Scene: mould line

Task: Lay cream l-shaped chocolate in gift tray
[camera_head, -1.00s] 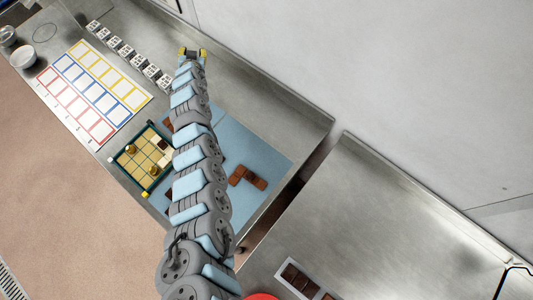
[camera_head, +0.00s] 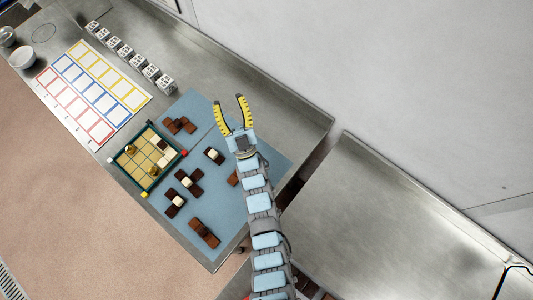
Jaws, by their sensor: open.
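The gift tray (camera_head: 119,162) is a dark green frame with a grid of pale gold cells, lying on the left part of the blue mat. Two gold pieces stand in it, and a pale patch and a dark piece show near its right corner. I cannot make out a separate all-cream L-shaped chocolate. Small cream-white parts show among dark brown chocolates on the mat (camera_head: 222,205), such as the piece (camera_head: 214,155) left of my arm. My gripper (camera_head: 229,101) is open with nothing visible between its yellow fingers, right of and above the tray, near the mat's upper edge.
Brown chocolates (camera_head: 180,125) (camera_head: 204,232) lie around the mat; one (camera_head: 233,178) is partly hidden by my arm. A row of white cubes (camera_head: 126,51), a sheet of coloured rectangles (camera_head: 95,90) and a white bowl (camera_head: 22,57) are at upper left. The right bench (camera_head: 400,220) is mostly clear.

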